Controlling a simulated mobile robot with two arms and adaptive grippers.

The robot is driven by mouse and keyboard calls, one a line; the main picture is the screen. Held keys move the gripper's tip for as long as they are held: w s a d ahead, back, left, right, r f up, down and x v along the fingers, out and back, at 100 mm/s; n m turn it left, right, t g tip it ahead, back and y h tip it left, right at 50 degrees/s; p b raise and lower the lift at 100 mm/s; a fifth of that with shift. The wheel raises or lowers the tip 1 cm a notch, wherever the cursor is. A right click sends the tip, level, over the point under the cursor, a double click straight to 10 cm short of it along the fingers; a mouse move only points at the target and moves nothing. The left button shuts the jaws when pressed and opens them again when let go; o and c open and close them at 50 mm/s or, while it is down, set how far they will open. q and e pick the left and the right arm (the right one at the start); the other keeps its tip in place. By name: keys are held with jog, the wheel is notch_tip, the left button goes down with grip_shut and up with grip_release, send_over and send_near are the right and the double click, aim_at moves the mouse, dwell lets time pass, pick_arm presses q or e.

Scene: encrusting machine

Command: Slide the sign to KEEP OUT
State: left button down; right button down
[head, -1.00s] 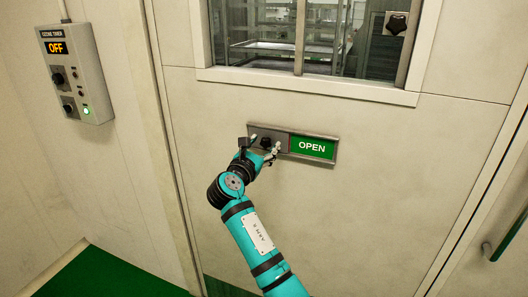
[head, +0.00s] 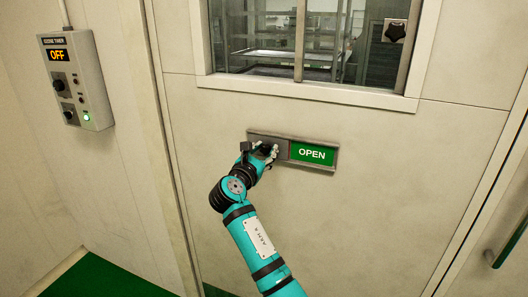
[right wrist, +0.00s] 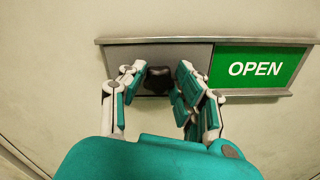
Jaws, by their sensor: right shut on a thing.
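The sign is a wide metal frame on the pale door. Its right half shows a green panel with OPEN (head: 314,154), which also shows in the right wrist view (right wrist: 258,69). A grey sliding plate (right wrist: 190,51) covers the left half and bears a dark knob (right wrist: 158,77). My right gripper (head: 263,149) is at the plate, shut on the knob, with its fingers on either side of it in the right wrist view. The wording behind the plate is hidden. My left gripper is not in view.
A window (head: 300,45) with a pale frame is above the sign. A grey timer box (head: 76,80) reading OFF is on the left wall. A green handle (head: 507,245) is at the lower right. The door face around the sign is clear.

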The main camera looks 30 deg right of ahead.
aim_at(286, 147)
jog(key=shift+s+d+p, duration=0.15)
jog(key=shift+p, duration=0.15)
jog(key=s+d+p, duration=0.2)
jog(key=p, duration=0.1)
jog(key=s+d+p, duration=0.1)
jog(key=s, duration=0.1)
jog(key=shift+r+p, duration=0.3)
jog(key=s+d+p, duration=0.1)
jog(key=s, duration=0.1)
jog(key=s+d+p, duration=0.1)
jog(key=s+d, duration=0.1)
jog(key=s+d+p, duration=0.1)
jog(key=s+p, duration=0.1)
jog(key=shift+d+f, duration=0.2)
jog(key=shift+d, duration=0.05)
jog(key=shift+s+d+f, duration=0.1)
jog(key=shift+s+d, duration=0.05)
jog(key=shift+f, duration=0.1)
